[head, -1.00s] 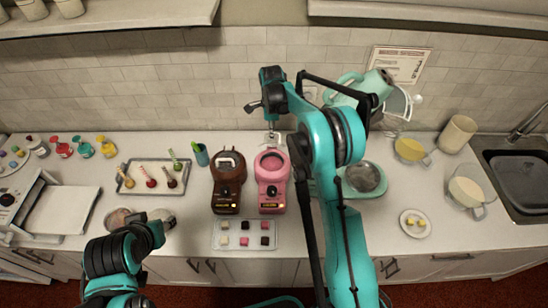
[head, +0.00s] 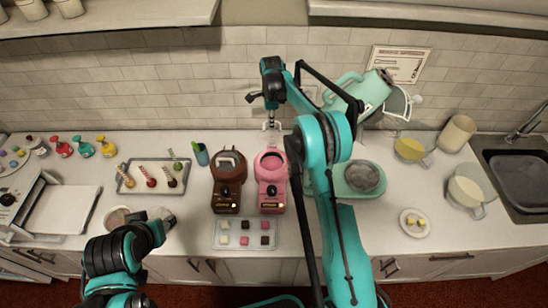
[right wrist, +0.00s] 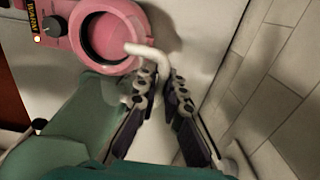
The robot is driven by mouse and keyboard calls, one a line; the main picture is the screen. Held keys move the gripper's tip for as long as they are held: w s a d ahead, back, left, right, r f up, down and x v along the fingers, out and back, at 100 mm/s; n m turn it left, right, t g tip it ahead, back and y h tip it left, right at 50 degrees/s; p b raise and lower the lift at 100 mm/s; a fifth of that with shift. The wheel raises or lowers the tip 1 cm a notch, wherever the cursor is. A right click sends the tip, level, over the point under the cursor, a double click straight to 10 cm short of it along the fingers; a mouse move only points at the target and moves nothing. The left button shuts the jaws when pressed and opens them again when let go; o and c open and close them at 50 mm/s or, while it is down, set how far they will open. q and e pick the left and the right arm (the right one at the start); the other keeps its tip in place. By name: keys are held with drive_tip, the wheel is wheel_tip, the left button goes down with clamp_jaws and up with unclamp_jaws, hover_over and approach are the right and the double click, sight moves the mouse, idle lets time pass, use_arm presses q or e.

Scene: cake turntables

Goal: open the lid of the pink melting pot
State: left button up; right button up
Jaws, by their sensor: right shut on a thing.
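The pink melting pot (head: 271,196) stands on the counter beside the brown pot. My right gripper (head: 271,124) is behind the pot's far rim, shut on a white curved handle (right wrist: 146,52), which reaches over the rim's edge in the right wrist view. The lid's plate cannot be made out clearly. My left gripper (head: 160,222) is low at the left over the counter; its fingers are not clear.
The brown melting pot (head: 228,190), with a pale handle on top, stands close at the left. A tray of chocolate pieces (head: 245,246) lies in front. A mint mixer (head: 362,92) and a mint-based bowl (head: 366,180) are at the right. The tiled wall is close behind.

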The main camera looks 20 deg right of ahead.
drive_tip(key=shift+w+d+f, duration=0.15)
drive_tip(key=shift+w, duration=0.25)
drive_tip(key=shift+w+d+f, duration=0.1)
drive_tip(key=shift+w, duration=0.3)
drive_tip(key=shift+w+d+f, duration=0.2)
drive_tip(key=shift+w+f, duration=0.2)
drive_tip(key=shift+w, duration=0.25)
drive_tip(key=shift+w+d+f, duration=0.15)
drive_tip(key=shift+w+f, duration=0.2)
drive_tip(key=shift+w, duration=0.3)
drive_tip(key=o, duration=0.5)
drive_tip(key=shift+s+r, duration=0.1)
drive_tip(key=shift+c, duration=0.2)
drive_tip(key=o, duration=0.8)
drive_tip(key=shift+o, duration=0.2)
drive_tip(key=shift+r, duration=0.1)
wheel_tip(320, 180, up, 7)
drive_tip(key=p, duration=0.3)
